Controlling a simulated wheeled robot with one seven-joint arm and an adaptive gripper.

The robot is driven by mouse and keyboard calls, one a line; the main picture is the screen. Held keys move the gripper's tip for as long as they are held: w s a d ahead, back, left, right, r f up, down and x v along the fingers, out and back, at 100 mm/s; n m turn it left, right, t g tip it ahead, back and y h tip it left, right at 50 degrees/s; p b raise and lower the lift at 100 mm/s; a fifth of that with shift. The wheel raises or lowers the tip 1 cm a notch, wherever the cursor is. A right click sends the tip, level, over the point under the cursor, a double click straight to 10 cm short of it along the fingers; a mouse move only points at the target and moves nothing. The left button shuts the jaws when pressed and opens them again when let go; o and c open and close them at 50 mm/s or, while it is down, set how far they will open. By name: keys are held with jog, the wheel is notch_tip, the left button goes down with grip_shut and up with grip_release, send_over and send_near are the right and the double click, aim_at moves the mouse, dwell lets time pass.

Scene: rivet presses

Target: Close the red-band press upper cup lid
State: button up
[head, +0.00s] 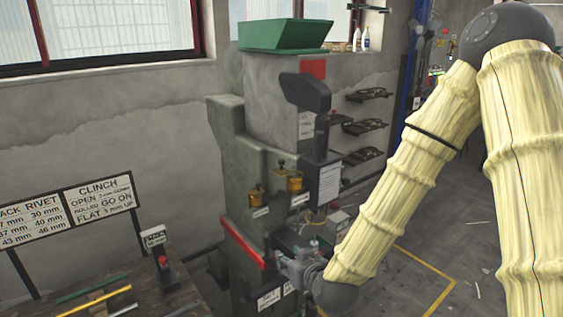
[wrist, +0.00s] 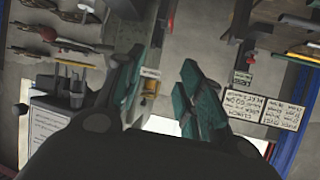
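The press (head: 235,150) is a tall grey-green machine with a red band (head: 243,243) low on its front and a green hopper on top. Two small brass cups sit on its side: the upper cup (head: 295,182) is right of and slightly higher than the lower cup (head: 256,195). The lids are too small to tell open or shut. My gripper (head: 283,258) is below the cups, close to the press front beside the red band. In the wrist view my gripper (wrist: 162,95) shows two teal fingers spread apart, with no held object visible between them.
A bench (head: 170,290) with rods and a small red-and-black device stands at lower left, behind it lettered signs (head: 100,205). A dark lever (head: 308,92) juts from the press above the cups. Wall shelves (head: 365,125) are at right. Open floor (head: 460,230) lies right of the press.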

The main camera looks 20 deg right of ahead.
aim_at(283, 161)
jog(key=w+d+r+t+h, duration=0.1)
jog(key=w+r+t, duration=0.15)
jog(key=r, duration=0.85)
jog(key=w+d+r+t, duration=0.1)
jog(key=r+t, duration=0.2)
jog(key=r, duration=0.9)
jog(key=shift+w+a+f+p, duration=0.15)
jog(key=shift+w+p, duration=1)
jog(key=shift+w, duration=1.45)
jog(key=shift+w+d+f+p, duration=0.15)
jog(key=shift+w+p, duration=0.95)
jog(key=shift+w, duration=1.5)
jog(key=shift+a, duration=0.1)
grip_shut()
